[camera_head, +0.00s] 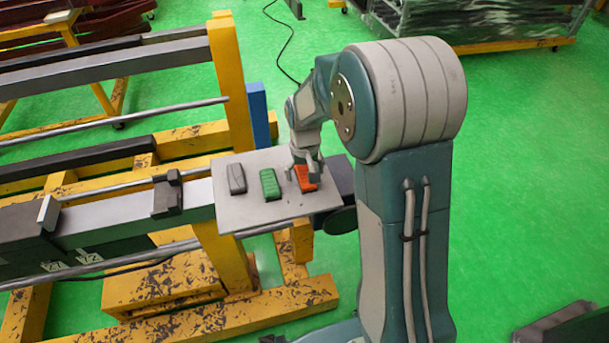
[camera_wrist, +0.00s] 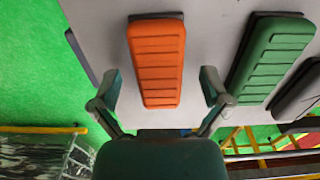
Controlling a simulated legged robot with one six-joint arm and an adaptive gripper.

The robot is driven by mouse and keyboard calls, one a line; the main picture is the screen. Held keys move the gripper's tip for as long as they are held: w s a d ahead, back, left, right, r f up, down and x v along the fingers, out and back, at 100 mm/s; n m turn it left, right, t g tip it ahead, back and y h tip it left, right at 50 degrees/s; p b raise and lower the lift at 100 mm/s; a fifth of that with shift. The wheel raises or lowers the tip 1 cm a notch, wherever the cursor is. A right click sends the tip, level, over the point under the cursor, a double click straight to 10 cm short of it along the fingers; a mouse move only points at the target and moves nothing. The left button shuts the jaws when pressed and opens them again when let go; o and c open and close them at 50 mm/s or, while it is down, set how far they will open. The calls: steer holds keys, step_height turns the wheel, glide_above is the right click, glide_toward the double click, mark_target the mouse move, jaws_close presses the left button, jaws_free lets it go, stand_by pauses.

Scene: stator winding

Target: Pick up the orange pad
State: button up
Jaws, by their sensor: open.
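The orange pad (camera_head: 305,180) lies on a grey plate (camera_head: 232,208), at the right end of a row of pads. In the wrist view the orange pad (camera_wrist: 157,62) is ribbed and sits on a dark base. My gripper (camera_head: 304,172) is over the orange pad, pointing down. In the wrist view my gripper (camera_wrist: 160,90) is open, with one finger on each side of the pad's lower end. Gaps show between the fingers and the pad. I cannot tell the exact height of the fingertips above the plate.
A green pad (camera_head: 270,184) and a grey pad (camera_head: 237,178) lie on the plate left of the orange one. The plate is on a yellow frame (camera_head: 238,265). A blue post (camera_head: 259,115) stands behind it. Green floor is open at right.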

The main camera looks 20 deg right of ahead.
steer(key=c, duration=1.2)
steer(key=shift+s, duration=0.1)
steer(key=shift+c, duration=0.2)
